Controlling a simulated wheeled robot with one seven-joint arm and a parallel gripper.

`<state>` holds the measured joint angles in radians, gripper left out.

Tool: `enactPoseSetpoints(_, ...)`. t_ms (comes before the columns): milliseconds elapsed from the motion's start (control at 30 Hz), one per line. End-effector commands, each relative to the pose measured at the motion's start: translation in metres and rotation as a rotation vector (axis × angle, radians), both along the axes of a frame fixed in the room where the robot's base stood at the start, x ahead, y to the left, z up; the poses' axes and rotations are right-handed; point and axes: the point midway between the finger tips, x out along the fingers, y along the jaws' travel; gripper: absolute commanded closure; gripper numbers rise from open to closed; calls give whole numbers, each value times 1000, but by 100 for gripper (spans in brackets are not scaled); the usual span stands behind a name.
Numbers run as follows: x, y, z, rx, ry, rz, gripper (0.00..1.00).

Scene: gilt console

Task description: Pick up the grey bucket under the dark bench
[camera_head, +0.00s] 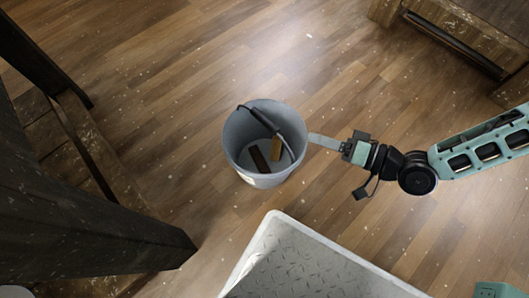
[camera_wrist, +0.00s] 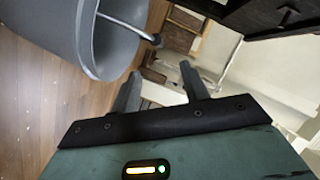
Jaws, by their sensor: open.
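The grey bucket (camera_head: 243,128) stands upright on the wooden floor in the head view, to the right of the dark bench (camera_head: 70,215). It holds a dark block, a yellowish block and a dark handle-like bar. My gripper (camera_head: 312,138) comes in from the right, with its fingertips close to the bucket's right rim; I cannot tell whether they touch it. In the wrist view the bucket (camera_wrist: 45,25) fills the upper left, with its rim beside the left finger. My open fingers (camera_wrist: 158,78) have no bucket wall visible between them.
A wooden piece of furniture (camera_head: 395,14) with a dark bar stands at the top right. The bench's dark leg (camera_head: 150,245) reaches toward the lower middle. The floor (camera_head: 190,60) above the bucket is clear.

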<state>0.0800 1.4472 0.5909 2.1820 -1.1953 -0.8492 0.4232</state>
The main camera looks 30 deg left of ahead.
Motion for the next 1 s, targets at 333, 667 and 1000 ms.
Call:
enactPoseSetpoints(333, -4, 71, -21, -2, -3, 4, 55)
enactPoseSetpoints(667, -5, 99, -24, -3, -2, 2, 55)
enactPoseSetpoints(1000, -8, 136, -39, -2, -4, 4, 55)
